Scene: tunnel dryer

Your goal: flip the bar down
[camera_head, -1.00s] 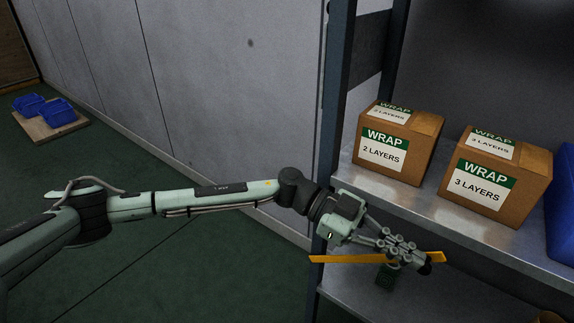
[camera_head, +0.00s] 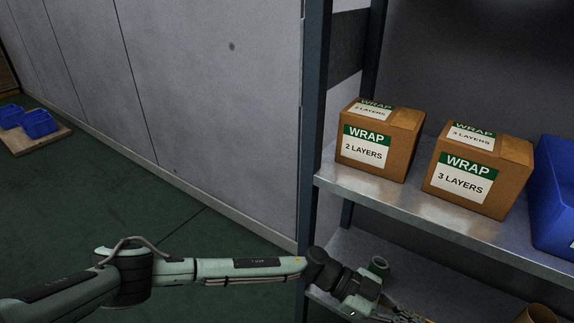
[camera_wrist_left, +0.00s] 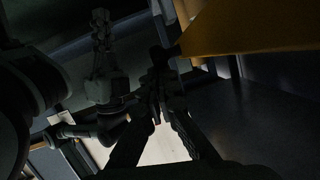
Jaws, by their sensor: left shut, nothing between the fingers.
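The yellow bar (camera_wrist_left: 250,25) fills the upper right of the left wrist view, close to the camera and beside my gripper's fingers. In the head view only a thin sliver of yellow shows by my gripper at the bottom edge. My left gripper (camera_wrist_left: 160,75) is shut with nothing between its fingers. In the head view my left gripper (camera_head: 398,314) is in front of the lower shelf and partly cut off by the picture's bottom edge. Whether it touches the bar, I cannot tell.
A metal rack with a dark blue post (camera_head: 312,130) stands at the right. Its upper shelf (camera_head: 400,200) bears a "2 layers" box (camera_head: 385,140), a "3 layers" box (camera_head: 480,170) and a blue bin (camera_head: 555,210). A grey wall (camera_head: 210,90) is behind; green floor lies left.

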